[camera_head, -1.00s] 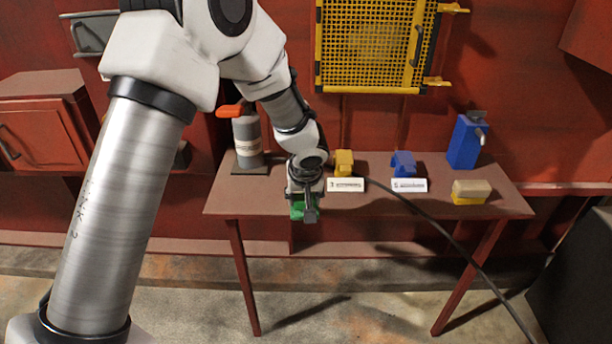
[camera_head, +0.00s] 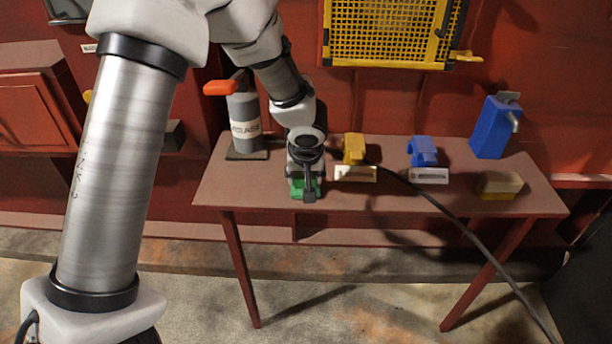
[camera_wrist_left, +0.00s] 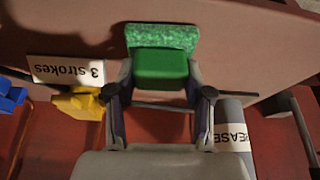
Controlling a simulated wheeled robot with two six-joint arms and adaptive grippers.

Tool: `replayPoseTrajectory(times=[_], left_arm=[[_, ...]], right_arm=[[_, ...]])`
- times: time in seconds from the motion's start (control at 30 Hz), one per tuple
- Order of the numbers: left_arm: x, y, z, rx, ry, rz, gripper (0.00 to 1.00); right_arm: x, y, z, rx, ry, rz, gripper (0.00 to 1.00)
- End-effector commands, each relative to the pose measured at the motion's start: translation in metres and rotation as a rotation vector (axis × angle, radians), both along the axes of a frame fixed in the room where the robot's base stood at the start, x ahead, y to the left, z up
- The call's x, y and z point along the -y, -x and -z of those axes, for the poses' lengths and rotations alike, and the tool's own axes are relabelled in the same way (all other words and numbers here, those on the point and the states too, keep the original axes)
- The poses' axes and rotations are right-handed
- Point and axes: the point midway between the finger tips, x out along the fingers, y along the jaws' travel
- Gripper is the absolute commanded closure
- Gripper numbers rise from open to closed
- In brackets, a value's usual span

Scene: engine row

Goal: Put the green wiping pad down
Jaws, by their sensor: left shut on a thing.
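The green wiping pad (camera_wrist_left: 162,38) is at the fingertips of my left gripper (camera_wrist_left: 160,95) in the left wrist view, with a darker green block-like grip (camera_wrist_left: 160,68) between the fingers. My left gripper (camera_head: 307,192) is shut on it. In the head view the green pad (camera_head: 296,188) shows at the front part of the red-brown table (camera_head: 420,203), at or just above its top; I cannot tell whether it touches. The gripper hides part of the pad. My right gripper is not in view.
A grey grease bottle (camera_head: 245,122) with an orange top stands left of the gripper. Right of it are a yellow holder (camera_head: 354,148), a blue holder (camera_head: 422,151), white labels, a sponge-like block (camera_head: 498,185) and a blue dispenser (camera_head: 493,128). A black cable crosses the table.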

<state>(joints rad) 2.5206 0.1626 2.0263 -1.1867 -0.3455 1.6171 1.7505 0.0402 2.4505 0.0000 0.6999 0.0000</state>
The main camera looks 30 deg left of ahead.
Motion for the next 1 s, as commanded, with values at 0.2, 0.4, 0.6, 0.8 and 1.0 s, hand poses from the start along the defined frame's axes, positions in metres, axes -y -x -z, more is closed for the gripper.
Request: replayPoseTrajectory(times=[0.2, 0.4, 0.6, 0.8, 1.0], left_arm=[[0.000, 0.000, 0.002, 0.000, 0.000, 0.000, 0.24], [0.000, 0.000, 0.002, 0.001, -0.001, 0.000, 0.24], [0.001, 0.001, -0.004, 0.001, 0.000, 0.001, 0.24], [0.015, 0.013, -0.044, 0.004, -0.003, 0.000, 0.24], [0.024, 0.023, -0.063, -0.007, 0.004, 0.008, 0.24]], right_arm=[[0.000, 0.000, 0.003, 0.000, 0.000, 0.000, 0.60], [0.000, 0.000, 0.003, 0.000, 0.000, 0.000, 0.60], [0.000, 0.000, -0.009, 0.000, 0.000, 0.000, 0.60], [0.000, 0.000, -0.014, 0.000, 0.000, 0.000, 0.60], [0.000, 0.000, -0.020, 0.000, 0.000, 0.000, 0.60]])
